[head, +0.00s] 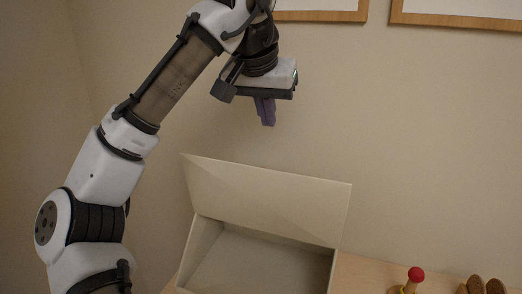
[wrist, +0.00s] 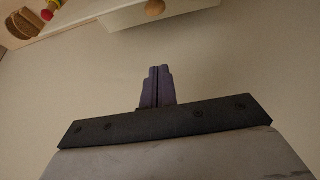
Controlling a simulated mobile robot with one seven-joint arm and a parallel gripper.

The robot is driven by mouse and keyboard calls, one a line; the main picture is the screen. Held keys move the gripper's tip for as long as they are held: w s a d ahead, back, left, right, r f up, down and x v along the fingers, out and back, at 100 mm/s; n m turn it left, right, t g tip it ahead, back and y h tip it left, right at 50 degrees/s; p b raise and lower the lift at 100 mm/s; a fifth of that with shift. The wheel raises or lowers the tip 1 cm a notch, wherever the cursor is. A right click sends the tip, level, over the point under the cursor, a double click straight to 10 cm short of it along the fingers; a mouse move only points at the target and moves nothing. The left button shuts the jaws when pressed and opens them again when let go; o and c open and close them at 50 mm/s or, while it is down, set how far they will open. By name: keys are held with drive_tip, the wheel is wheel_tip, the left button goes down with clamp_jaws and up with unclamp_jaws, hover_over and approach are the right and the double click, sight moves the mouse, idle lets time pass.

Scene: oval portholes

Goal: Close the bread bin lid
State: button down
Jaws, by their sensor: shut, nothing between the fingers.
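The bread bin (head: 205,245) is a cream box in the lower middle of the head view. Its lid (head: 268,199) stands open, tilted up along the back edge, and the inside shows empty where visible. My gripper (head: 267,124) is above the lid and apart from it, with its purple fingers pointing down. The fingers are shut together with nothing between them, as the wrist view also shows (wrist: 158,70). In the wrist view a cream panel with a round wooden knob (wrist: 155,8) shows at the top edge, probably the lid.
A wooden surface (head: 365,272) holds the bin. To its right stand a red-topped toy (head: 415,275) on a yellow base and brown rounded objects (head: 475,284). A plain wall is behind, with wood-framed pictures (head: 455,22) above. The air around my gripper is clear.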

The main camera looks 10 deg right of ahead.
wheel_tip(320, 180, down, 10)
drive_tip(key=p, duration=0.2)
drive_tip(key=shift+r, duration=0.25)
idle(0.3)
drive_tip(key=shift+w+f+b, duration=0.1)
drive_tip(key=shift+b, duration=0.2)
